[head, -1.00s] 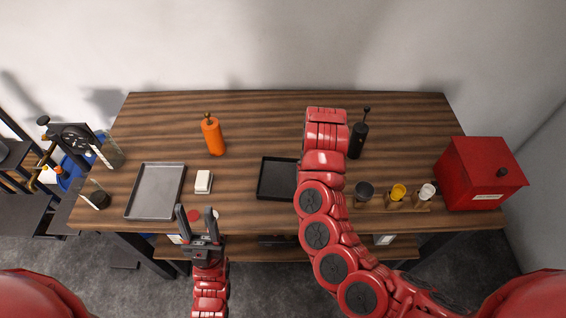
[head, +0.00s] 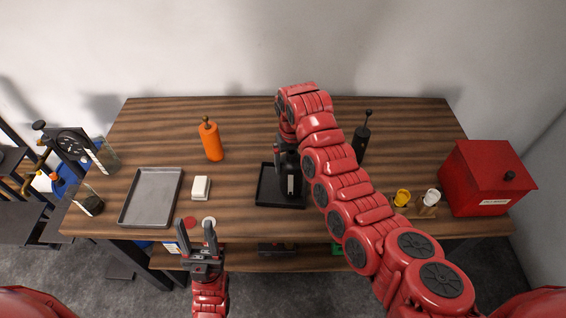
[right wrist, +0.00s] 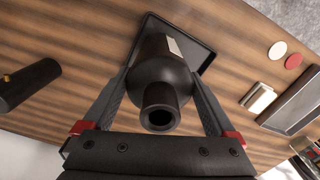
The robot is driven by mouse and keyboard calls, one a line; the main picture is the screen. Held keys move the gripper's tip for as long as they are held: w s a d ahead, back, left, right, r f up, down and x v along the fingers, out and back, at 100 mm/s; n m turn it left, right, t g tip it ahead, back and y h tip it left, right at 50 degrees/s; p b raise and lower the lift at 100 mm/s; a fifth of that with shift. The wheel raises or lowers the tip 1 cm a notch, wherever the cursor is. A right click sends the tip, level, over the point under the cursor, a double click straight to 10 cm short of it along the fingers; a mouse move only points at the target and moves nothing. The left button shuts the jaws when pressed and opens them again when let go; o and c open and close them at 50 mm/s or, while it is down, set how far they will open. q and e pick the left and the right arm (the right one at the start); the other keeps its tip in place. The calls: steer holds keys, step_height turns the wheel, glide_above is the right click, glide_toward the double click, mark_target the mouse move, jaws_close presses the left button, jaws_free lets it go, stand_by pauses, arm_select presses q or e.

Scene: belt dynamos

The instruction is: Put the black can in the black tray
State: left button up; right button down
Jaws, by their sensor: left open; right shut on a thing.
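The black can (head: 292,186), with a pale label, is in my right gripper (head: 287,162), over the black tray (head: 265,194). In the right wrist view, the fingers of my right gripper (right wrist: 160,82) are shut on both sides of the can (right wrist: 160,82). Its narrow neck points at the camera and its far end is within the outline of the tray (right wrist: 207,48). I cannot tell whether its base touches the tray floor. My left gripper (head: 197,232) is open and empty at the table's front edge.
A black bottle (head: 361,142) and an orange bottle (head: 212,142) stand towards the back. A grey tray (head: 152,197) and a white block (head: 200,187) are at left. Yellow (head: 402,197) and white (head: 432,196) cups and a red box (head: 484,178) are at right.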

mark_target(283, 156)
steer(key=shift+w+a+f+b, duration=0.2)
steer(key=shift+w+a+b, duration=0.15)
steer(key=shift+w+b, duration=0.25)
steer(key=shift+w+a+f+b, duration=0.15)
steer(key=shift+w+a+b, duration=0.25)
steer(key=shift+b, duration=0.25)
steer(key=shift+w+r+b, duration=0.15)
steer(key=shift+w+b, duration=0.25)
steer(key=shift+a+b, duration=0.15)
steer(key=shift+b, duration=0.2)
steer(key=shift+w+a, duration=0.15)
steer(key=shift+a, duration=0.25)
steer(key=shift+w+a+f, duration=0.1)
steer(key=shift+f, duration=1.45)
steer(key=shift+f+b, duration=0.15)
steer(key=shift+b, duration=0.2)
